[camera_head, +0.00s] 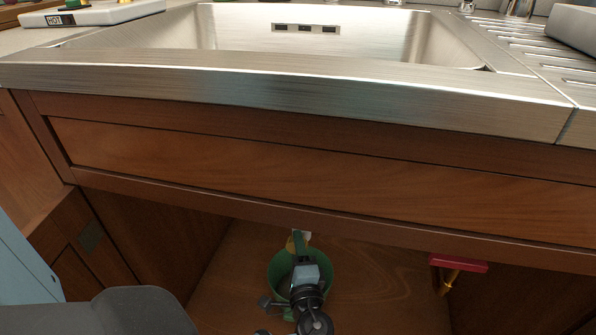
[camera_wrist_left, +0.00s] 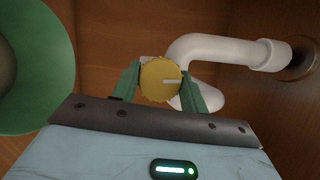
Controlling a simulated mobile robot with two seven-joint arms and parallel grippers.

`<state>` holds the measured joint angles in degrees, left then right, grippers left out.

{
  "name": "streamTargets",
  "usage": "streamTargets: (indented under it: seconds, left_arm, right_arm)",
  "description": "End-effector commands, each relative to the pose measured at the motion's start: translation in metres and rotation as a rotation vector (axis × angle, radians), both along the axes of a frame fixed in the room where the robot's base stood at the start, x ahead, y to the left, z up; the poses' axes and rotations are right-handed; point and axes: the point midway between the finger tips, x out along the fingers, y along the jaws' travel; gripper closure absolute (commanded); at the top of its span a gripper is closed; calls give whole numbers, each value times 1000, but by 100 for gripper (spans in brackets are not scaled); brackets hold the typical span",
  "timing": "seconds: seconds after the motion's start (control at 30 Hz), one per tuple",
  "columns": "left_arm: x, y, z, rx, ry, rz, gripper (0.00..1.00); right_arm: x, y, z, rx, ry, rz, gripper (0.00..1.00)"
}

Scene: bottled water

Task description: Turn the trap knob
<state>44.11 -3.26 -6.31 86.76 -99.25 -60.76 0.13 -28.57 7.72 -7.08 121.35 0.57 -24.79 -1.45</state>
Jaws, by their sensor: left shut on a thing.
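The trap knob (camera_wrist_left: 160,80) is a yellow, ridged round cap with a pale line across its face. It sits between the two green fingers of my left gripper (camera_wrist_left: 160,88) in the left wrist view, and the gripper is shut on it. The white trap pipe (camera_wrist_left: 215,48) bends up behind the knob and runs right to the cabinet wall. In the head view, my left gripper (camera_head: 302,242) is inside the open cabinet under the sink, with a bit of yellow (camera_head: 291,244) beside it. My right gripper is not in view.
A green bucket (camera_head: 273,268) stands close to my left gripper; it also shows in the left wrist view (camera_wrist_left: 62,75). The steel sink (camera_head: 300,80) and its wooden front panel (camera_head: 300,160) hang above. A red handle with yellow metal (camera_head: 458,264) is at the right.

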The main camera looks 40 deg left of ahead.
Motion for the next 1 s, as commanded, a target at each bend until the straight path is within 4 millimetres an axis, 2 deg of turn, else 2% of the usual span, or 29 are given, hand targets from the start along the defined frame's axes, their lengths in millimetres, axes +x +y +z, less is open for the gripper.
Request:
streamTargets:
  seconds: [0.3, 0.73, 0.77, 0.9, 1.0]
  left_arm:
    - [1, 0, 0, 69, 40, -1, 79]
    - [1, 0, 1, 75, 44, -1, 79]
    - [1, 0, 1, 75, 43, -1, 54]
    - [0, 0, 0, 74, 44, -1, 36]
    - [0, 0, 0, 73, 44, 0, 35]
  right_arm:
    - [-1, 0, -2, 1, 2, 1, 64]
    - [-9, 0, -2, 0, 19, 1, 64]
    - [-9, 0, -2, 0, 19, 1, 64]
    - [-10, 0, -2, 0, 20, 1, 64]
    - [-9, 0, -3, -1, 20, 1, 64]
